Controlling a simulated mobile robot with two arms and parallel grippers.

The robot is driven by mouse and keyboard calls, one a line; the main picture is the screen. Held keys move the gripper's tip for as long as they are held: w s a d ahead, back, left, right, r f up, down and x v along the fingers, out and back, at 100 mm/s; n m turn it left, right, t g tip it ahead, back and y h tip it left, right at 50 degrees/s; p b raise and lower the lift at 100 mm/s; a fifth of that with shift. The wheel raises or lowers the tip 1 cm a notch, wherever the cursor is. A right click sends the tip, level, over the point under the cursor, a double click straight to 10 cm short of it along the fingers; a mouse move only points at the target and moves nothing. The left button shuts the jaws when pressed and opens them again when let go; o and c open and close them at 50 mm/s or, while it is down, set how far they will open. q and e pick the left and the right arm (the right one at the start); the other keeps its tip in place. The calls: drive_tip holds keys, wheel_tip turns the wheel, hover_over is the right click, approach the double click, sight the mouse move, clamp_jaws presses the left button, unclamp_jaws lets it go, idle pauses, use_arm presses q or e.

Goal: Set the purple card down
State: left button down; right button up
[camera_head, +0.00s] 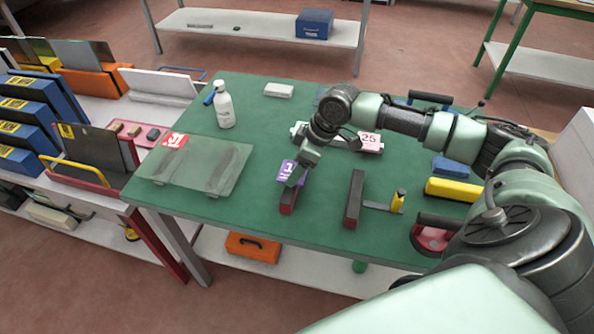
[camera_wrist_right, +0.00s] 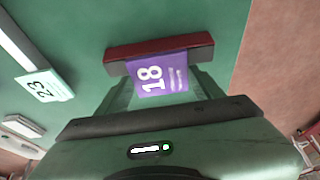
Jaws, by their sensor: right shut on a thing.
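The purple card (camera_head: 293,172) with a white number is at the front middle of the green table. It also shows in the right wrist view (camera_wrist_right: 160,76), where it reads 18. My right gripper (camera_head: 303,163) is shut on it, and its fingers reach to both sides of the card in the right wrist view. The card's far edge overlaps a dark red block (camera_wrist_right: 160,50), which also shows below it in the head view (camera_head: 288,202). I cannot tell whether the card rests on the block. My left gripper is not in view.
A glass pane (camera_head: 195,168) with a red card (camera_head: 174,140) lies to the left. A white bottle (camera_head: 224,108) stands behind it. A pale numbered card (camera_head: 369,141) lies behind my gripper. A second dark block (camera_head: 353,200) and a yellow-handled tool (camera_head: 397,202) are to the right.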

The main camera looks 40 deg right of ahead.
wheel_tip(320, 180, down, 2)
drive_tip(key=shift+f, duration=0.15)
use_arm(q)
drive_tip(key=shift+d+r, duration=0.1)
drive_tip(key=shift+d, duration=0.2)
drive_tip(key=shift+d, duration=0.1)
use_arm(e)
drive_tip(key=shift+f, duration=0.1)
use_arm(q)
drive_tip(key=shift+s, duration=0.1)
use_arm(e)
drive_tip(key=o, duration=1.3)
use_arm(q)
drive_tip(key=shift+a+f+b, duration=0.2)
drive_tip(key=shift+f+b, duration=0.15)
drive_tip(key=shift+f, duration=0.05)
use_arm(e)
drive_tip(key=v, duration=1.2)
